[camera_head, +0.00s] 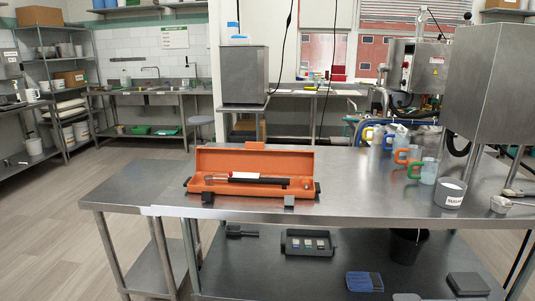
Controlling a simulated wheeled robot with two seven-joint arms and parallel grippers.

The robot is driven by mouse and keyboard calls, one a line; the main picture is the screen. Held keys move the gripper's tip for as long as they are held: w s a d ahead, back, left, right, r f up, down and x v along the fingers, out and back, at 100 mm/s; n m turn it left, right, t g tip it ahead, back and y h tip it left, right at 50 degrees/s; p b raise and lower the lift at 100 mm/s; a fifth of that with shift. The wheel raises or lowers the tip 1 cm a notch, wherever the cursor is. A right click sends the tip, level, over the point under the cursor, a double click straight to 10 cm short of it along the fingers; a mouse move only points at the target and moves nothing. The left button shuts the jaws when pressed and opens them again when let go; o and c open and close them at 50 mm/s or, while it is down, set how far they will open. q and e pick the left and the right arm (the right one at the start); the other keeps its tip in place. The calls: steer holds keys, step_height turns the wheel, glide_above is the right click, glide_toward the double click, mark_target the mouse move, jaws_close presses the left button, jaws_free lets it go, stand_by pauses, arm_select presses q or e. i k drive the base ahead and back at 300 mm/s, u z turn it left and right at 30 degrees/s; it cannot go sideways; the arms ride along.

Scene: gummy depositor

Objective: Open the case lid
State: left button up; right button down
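An orange case (197,188) sits on the steel table, left of its middle. Its lid (254,160) is up, standing roughly upright along the back edge, so the case is open towards me. Inside lies a long dark tool (270,181) with a pale part near its left end. Small grey latch-like parts show on the front of the case. Neither of my grippers is in view.
Several jugs with coloured handles (428,171) stand to the right on the steel table (370,195). A labelled white tub (449,193) and a metal scoop (500,204) are near the right edge. The tabletop between the case and tub is clear.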

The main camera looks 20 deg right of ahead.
mark_target(253, 158)
steer(key=z, duration=3.2)
steer(key=i, duration=0.1)
steer(key=u, duration=2.4)
steer(key=i, duration=0.85)
steer(key=u, duration=0.35)
